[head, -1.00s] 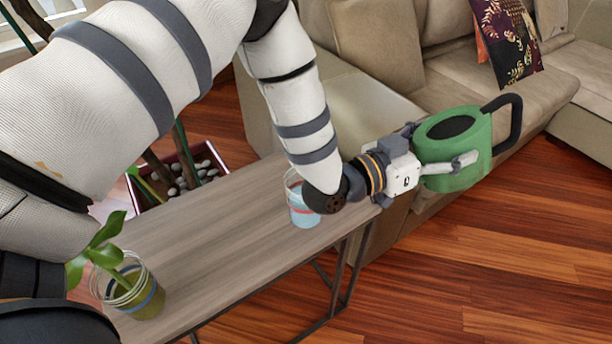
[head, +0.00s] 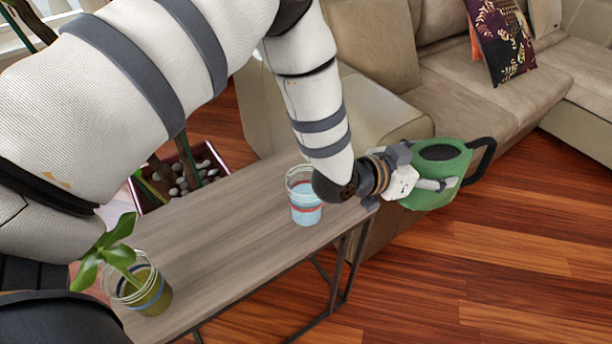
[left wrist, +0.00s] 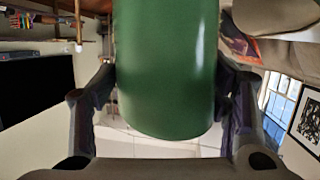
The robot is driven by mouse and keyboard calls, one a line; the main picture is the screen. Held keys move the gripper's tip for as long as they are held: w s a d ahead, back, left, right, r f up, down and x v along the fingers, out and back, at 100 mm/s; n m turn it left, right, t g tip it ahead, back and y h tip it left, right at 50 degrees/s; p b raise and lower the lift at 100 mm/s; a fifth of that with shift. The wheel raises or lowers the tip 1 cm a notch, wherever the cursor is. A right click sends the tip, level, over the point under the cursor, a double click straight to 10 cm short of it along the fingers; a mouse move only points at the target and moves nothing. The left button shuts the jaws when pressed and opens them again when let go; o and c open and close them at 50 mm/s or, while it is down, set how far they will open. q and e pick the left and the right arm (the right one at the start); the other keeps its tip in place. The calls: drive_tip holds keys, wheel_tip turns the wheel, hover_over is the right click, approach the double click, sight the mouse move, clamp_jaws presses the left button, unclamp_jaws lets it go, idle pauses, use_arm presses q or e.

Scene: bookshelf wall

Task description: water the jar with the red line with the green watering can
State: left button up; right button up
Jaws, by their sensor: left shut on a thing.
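My left gripper (head: 428,186) is shut on the green watering can (head: 437,188), to the right of the table's end and above the floor. The can's black handle points right and its top opening faces up; its spout is not clearly visible. In the left wrist view the green can (left wrist: 166,70) fills the space between the fingers. The jar with the red line (head: 306,212) stands upright on the table's far right end, with bluish contents, partly behind my left wrist. My right gripper is not in view.
A second jar with a blue line (head: 152,298) and a leafy plant stands at the table's near left. The wooden table (head: 225,235) is bare between the jars. A beige sofa (head: 500,95) stands behind. A box of stones (head: 205,163) is behind the table.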

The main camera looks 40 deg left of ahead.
sight(475, 145)
use_arm(q)
drive_tip(key=shift+w+r, duration=0.1)
drive_tip(key=shift+r, duration=0.05)
drive_tip(key=w+d+r, duration=0.1)
drive_tip(key=d, duration=0.1)
drive_tip(key=w+d+r, duration=0.1)
drive_tip(key=w+d, duration=0.1)
drive_tip(key=w+d+r, duration=0.1)
drive_tip(key=w+r, duration=0.1)
drive_tip(key=shift+w+d, duration=0.15)
drive_tip(key=shift+d, duration=0.25)
